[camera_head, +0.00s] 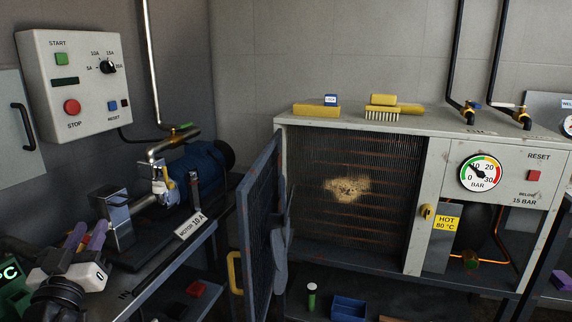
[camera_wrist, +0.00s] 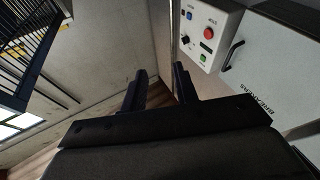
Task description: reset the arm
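My gripper (camera_wrist: 160,71) shows in the wrist view as two dark fingers standing apart with nothing visible between them. It is open, and its dark body fills the bottom of that view. Beyond the fingers is bare wall, with the control box (camera_wrist: 207,35) upside down to the right.
In the head view, the control box (camera_head: 77,82) hangs above the blue motor (camera_head: 195,170). An open mesh door (camera_head: 262,225) stands out before the dusty finned panel (camera_head: 347,200). A blue bin (camera_head: 348,308) sits below.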

